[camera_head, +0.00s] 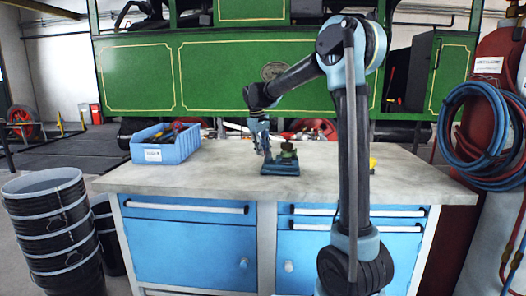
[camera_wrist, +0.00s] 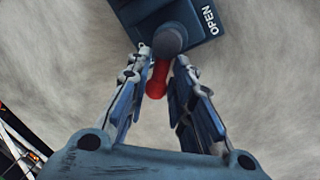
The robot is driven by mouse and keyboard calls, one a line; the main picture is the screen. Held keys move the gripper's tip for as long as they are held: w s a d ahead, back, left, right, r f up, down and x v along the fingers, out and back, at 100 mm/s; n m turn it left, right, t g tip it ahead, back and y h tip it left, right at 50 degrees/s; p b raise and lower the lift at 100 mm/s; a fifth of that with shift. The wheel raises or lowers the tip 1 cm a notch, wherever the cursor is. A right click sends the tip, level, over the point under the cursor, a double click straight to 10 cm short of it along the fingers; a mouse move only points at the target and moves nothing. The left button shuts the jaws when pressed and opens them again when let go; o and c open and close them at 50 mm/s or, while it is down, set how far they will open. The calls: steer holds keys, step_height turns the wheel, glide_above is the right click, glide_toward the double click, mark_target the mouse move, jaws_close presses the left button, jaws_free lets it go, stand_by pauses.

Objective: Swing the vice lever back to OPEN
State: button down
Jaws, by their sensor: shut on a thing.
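The vice (camera_head: 281,168) sits on the workbench, a dark blue base with a greenish part on top. In the wrist view its blue base (camera_wrist: 182,14) shows at the top, with the white word OPEN on its right side. A red lever (camera_wrist: 157,80) stands out below a grey round end (camera_wrist: 170,39), between the fingers. My gripper (camera_wrist: 163,62) is shut on the red lever, one finger on each side. In the head view my gripper (camera_head: 265,150) is at the vice's left side. The lever cannot be made out there, and the wrist view shows only part of the vice.
A blue bin (camera_head: 166,150) with tools stands left on the workbench (camera_head: 215,180). A small yellow thing (camera_head: 373,162) lies right of the vice, partly behind my arm. Bare benchtop lies around the vice. Black buckets (camera_head: 45,225) stand at left, a red cylinder (camera_head: 490,62) at right.

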steer(key=n, duration=0.1)
steer(key=s+n, duration=0.1)
steer(key=n, duration=0.3)
steer(key=shift+s+a+y, duration=0.15)
steer(key=shift+a+y, duration=0.1)
steer(key=shift+y, duration=0.15)
steer(key=n, duration=0.1)
steer(key=s+n, duration=0.1)
steer(key=n, duration=0.1)
steer(key=n+y, duration=0.1)
steer(key=n, duration=0.1)
steer(key=shift+s+t, duration=0.25)
steer(key=shift+t, duration=0.05)
steer(key=n, duration=0.3)
steer(key=s+n, duration=0.1)
steer(key=shift+d+n+y, duration=0.35)
steer(key=shift+n+y, duration=0.05)
steer(key=shift+s+d+n+y, duration=0.15)
steer(key=shift+n, duration=0.65)
steer(key=shift+s+d+n+y, duration=0.15)
steer(key=shift+n, duration=0.65)
steer(key=c, duration=1.6)
jaws_free()
steer(key=shift+s, duration=0.1)
